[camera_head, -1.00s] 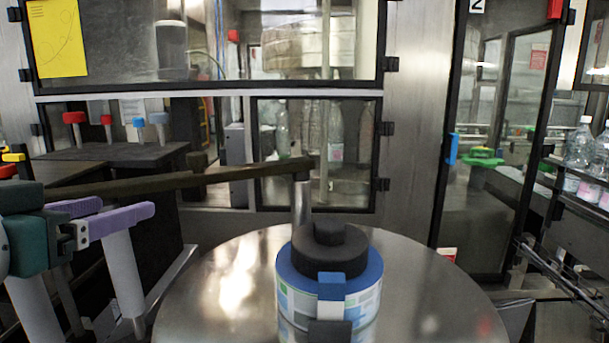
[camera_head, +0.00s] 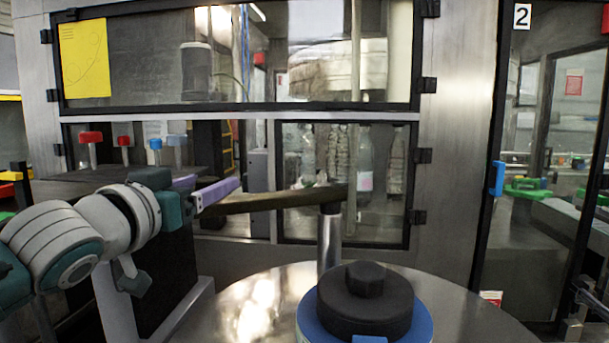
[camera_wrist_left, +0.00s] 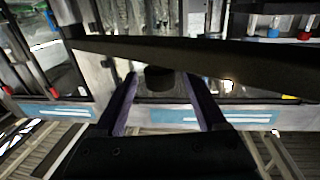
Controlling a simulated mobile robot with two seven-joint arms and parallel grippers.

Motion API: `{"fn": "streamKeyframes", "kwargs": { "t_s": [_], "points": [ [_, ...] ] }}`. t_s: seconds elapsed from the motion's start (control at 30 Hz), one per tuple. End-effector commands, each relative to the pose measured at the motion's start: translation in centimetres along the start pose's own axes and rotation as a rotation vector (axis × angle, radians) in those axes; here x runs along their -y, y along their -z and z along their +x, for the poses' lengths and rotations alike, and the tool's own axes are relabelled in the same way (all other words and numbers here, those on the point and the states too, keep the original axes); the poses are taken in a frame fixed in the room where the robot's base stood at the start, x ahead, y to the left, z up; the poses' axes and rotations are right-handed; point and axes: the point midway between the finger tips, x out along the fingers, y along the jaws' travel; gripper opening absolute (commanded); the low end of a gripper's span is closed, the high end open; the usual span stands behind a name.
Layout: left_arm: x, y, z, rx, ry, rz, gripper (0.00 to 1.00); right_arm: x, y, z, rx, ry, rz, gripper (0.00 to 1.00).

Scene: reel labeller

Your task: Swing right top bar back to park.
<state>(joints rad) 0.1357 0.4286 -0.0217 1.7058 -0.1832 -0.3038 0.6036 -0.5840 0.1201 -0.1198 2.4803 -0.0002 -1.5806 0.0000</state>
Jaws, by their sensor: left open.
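The top bar (camera_head: 270,200) is a dark olive bar. It runs left from the top of a metal post (camera_head: 330,245) that stands at the far side of the round steel table. My left gripper (camera_head: 216,193) is open, with purple fingers at the bar's left part in the head view. In the left wrist view the bar (camera_wrist_left: 230,63) crosses just past the spread fingertips (camera_wrist_left: 160,82). A short dark round piece (camera_wrist_left: 159,79) shows under the bar between the fingers. The bar's left end is hidden behind my gripper in the head view. My right gripper is out of view.
A blue-rimmed reel with a black hub (camera_head: 365,302) sits on the round steel table (camera_head: 255,305). Behind the bar is a framed window cabinet (camera_head: 425,130). Red and blue knobs (camera_head: 91,137) stand at the left. A glass door with a blue handle (camera_head: 497,178) is at the right.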

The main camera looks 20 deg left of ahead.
Motion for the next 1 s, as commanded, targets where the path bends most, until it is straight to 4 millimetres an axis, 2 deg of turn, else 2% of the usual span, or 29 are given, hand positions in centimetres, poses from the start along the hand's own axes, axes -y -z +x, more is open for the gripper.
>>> {"fn": "streamKeyframes", "kwargs": {
  "t_s": [0.13,0.43,1.0],
  "points": [
    [0.00,0.07,0.81,0.000,0.000,0.000,0.73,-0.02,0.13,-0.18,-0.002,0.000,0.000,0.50],
    [-0.01,-0.03,0.94,0.001,0.000,0.000,0.73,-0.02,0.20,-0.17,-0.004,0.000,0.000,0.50],
    [-0.02,-0.01,0.91,0.000,0.000,0.000,0.09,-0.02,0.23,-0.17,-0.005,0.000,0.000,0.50]
  ]
}}
